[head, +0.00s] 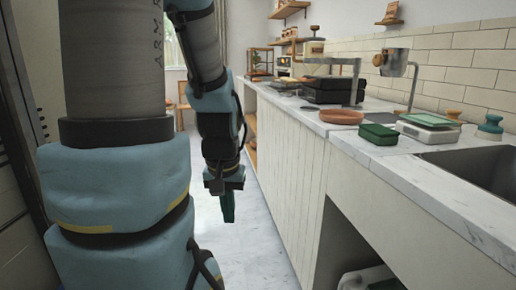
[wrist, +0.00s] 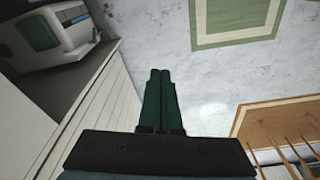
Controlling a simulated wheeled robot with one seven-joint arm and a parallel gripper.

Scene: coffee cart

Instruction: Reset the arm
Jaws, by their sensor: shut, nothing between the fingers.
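My gripper (head: 228,207) hangs at the end of my arm, pointing down over the floor in the aisle left of the counter. In the wrist view my gripper (wrist: 161,75) shows two dark green fingers pressed together, with nothing between them. Below the fingertips there is only pale marble-look floor (wrist: 200,62). The gripper is apart from the counter front.
A long white counter (head: 300,165) runs along the right, with a sink (head: 485,172), a green box (head: 378,134), a scale (head: 428,127) and a terracotta dish (head: 341,116). A wooden slatted piece (wrist: 275,125) stands at lower right in the wrist view.

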